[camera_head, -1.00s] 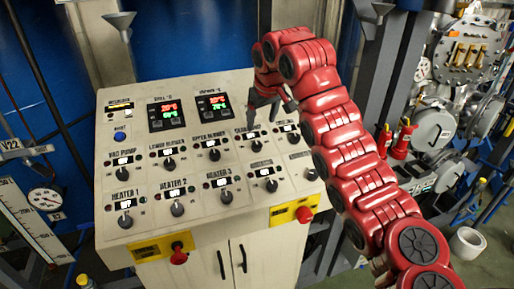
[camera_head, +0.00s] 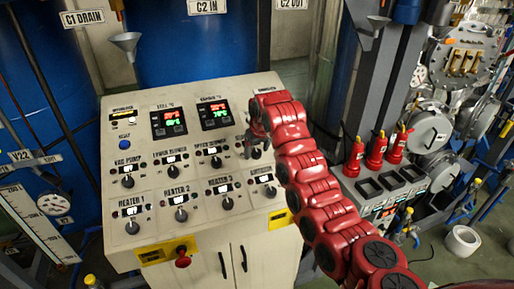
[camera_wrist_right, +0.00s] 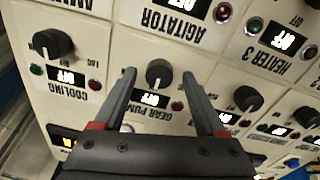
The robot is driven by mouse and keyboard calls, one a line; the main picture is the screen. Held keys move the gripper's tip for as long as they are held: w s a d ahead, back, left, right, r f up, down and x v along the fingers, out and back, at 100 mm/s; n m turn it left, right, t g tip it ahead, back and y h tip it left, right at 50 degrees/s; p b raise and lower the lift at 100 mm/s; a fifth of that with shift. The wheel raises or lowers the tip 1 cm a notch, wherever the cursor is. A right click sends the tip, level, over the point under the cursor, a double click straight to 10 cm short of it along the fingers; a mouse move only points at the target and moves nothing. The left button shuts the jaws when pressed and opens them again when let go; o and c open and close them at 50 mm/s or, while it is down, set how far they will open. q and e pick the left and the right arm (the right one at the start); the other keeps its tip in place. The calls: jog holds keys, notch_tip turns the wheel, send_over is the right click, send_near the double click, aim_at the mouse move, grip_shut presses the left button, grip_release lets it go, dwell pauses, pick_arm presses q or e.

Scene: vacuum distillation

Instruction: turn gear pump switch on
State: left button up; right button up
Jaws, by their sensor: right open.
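The gear pump switch is a black rotary knob (camera_wrist_right: 157,73) on the pale control panel, seen upside down in the right wrist view. Its small display (camera_wrist_right: 151,100) reads OFF, and the label GEAR PUMP sits below it in that view. My right gripper (camera_wrist_right: 159,76) is open, with one finger on each side of the knob and visible gaps; I cannot tell how far the tips are from the panel. In the head view my right gripper (camera_head: 250,143) is over the panel's upper right and partly hides this area. My left gripper is not in view.
Nearby knobs for cooling (camera_wrist_right: 53,44) and others (camera_wrist_right: 247,98) sit close around the fingers. The control panel (camera_head: 150,225) carries rows of similar knobs, a blue button (camera_head: 124,145) and a red emergency knob (camera_head: 182,262). Red bottles (camera_head: 376,150) stand to the right.

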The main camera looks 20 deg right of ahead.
jog(key=shift+w+f, duration=0.1)
jog(key=shift+c, duration=1.4)
grip_shut()
